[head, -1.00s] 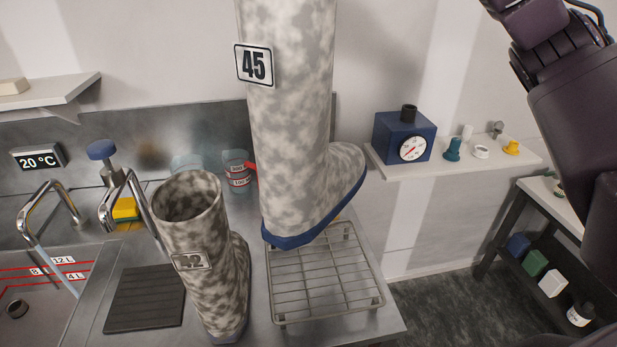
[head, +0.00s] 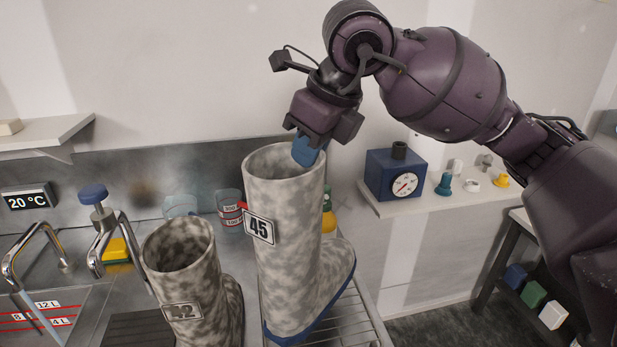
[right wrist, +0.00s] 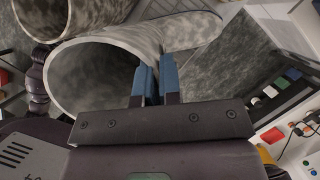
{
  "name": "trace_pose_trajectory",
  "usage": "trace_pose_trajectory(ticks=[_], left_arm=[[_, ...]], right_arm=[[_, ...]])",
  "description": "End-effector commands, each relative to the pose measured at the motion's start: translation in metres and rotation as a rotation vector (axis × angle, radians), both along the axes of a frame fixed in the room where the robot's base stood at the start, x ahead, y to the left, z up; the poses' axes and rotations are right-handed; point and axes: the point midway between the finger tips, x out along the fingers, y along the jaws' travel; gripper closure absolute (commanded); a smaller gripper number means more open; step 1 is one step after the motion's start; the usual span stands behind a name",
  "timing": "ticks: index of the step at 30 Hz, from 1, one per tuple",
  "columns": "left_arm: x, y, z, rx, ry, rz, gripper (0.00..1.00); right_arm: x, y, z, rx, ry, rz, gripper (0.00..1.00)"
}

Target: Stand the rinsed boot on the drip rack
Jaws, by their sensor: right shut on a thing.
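The mottled grey boot marked 45 (head: 290,225) has a blue sole and is close to upright over the wire drip rack (head: 352,325). Its sole is at the rack's level, but I cannot tell whether it touches the wires. My right gripper (head: 308,152) is shut on the boot's top rim from above. In the right wrist view the blue fingers (right wrist: 156,82) pinch the rim of the boot (right wrist: 92,72). A second mottled boot marked 42 (head: 185,250) stands just left of it. My left gripper is not in view.
A black ribbed mat (head: 135,330), curved taps (head: 40,235) and a sink are at left. A wall shelf (head: 430,203) with a blue dial box (head: 395,175) is close at right.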

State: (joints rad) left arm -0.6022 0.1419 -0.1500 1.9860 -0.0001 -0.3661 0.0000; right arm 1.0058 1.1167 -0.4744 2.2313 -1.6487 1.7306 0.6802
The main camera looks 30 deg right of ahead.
Motion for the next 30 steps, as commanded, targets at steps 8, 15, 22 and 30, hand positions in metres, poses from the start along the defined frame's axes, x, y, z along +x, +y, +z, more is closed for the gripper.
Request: trace_pose_trajectory(ticks=[8, 15, 22, 30], left_arm=[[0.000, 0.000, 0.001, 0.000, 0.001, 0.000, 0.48], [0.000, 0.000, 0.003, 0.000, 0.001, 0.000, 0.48], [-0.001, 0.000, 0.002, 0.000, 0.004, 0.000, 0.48], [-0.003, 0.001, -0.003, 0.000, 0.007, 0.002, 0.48]], right_arm=[[0.000, 0.000, -0.015, 0.002, -0.003, 0.000, 1.00], [0.000, 0.000, -0.041, 0.001, 0.000, -0.002, 1.00], [0.000, 0.000, -0.050, 0.002, -0.005, 0.000, 1.00], [0.000, 0.000, -0.053, 0.002, -0.005, 0.000, 1.00]])
